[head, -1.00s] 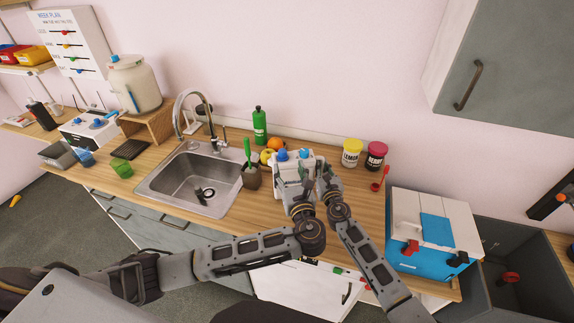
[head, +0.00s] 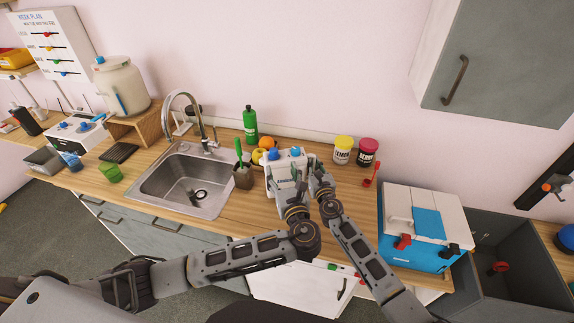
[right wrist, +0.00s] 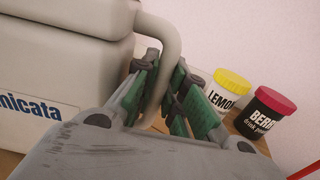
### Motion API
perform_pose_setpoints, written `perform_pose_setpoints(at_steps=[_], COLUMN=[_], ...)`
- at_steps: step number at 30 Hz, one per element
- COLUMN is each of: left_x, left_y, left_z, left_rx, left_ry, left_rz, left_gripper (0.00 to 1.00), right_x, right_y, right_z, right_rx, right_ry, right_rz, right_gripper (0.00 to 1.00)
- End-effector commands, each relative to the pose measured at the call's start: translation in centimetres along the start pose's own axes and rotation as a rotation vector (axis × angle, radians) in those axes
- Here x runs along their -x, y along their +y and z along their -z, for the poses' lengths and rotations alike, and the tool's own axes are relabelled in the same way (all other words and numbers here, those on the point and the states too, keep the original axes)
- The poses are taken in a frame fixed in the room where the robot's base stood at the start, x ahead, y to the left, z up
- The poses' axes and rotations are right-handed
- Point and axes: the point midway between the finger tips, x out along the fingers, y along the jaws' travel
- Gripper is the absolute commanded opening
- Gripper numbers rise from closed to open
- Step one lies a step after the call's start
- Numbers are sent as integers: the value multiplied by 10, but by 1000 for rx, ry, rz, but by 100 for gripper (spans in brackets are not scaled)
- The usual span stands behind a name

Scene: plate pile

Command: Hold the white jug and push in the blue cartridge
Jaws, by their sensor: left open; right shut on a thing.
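The white jug (head: 284,159) stands on the wooden counter right of the sink, its front mostly hidden by my grippers in the head view. Its pale body with dark blue lettering (right wrist: 40,85) fills the left of the right wrist view. Two blue parts (head: 295,152) show at its top; I cannot tell which is the cartridge or how deep it sits. My right gripper (head: 320,178) is shut on the jug's handle (right wrist: 160,75), with its green-padded fingers (right wrist: 163,98) on either side. My left gripper (head: 286,186) is open in front of the jug; contact is unclear.
A dark pot with a green brush (head: 243,177), fruit (head: 265,146) and a green bottle (head: 250,125) stand left of the jug. Yellow-lidded (head: 343,150) and red-lidded (head: 367,152) jars stand to its right. A blue-and-white cooler (head: 415,225) stands further right. The sink (head: 180,182) is at left.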

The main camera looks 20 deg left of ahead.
Motion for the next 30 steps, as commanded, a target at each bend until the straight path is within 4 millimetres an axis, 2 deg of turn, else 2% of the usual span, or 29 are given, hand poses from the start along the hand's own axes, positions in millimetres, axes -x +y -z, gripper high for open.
perform_pose_setpoints(at_steps=[1, 6, 20, 30], left_x=[0, 0, 0, 0], left_y=[0, 0, 0, 0], left_z=[0, 0, 0, 0], left_rx=[0, 0, 0, 0], left_ry=[0, 0, 0, 0], left_rz=[0, 0, 0, 0], left_gripper=[57, 57, 57, 57], right_x=[0, 0, 2, 19], right_y=[0, 0, 1, 0], right_z=[-1, 0, 0, 1], right_rx=[0, 0, -1, -2], right_ry=[-1, -1, 0, 0], right_rz=[0, 0, -1, 0], right_gripper=[15, 37, 38, 38])
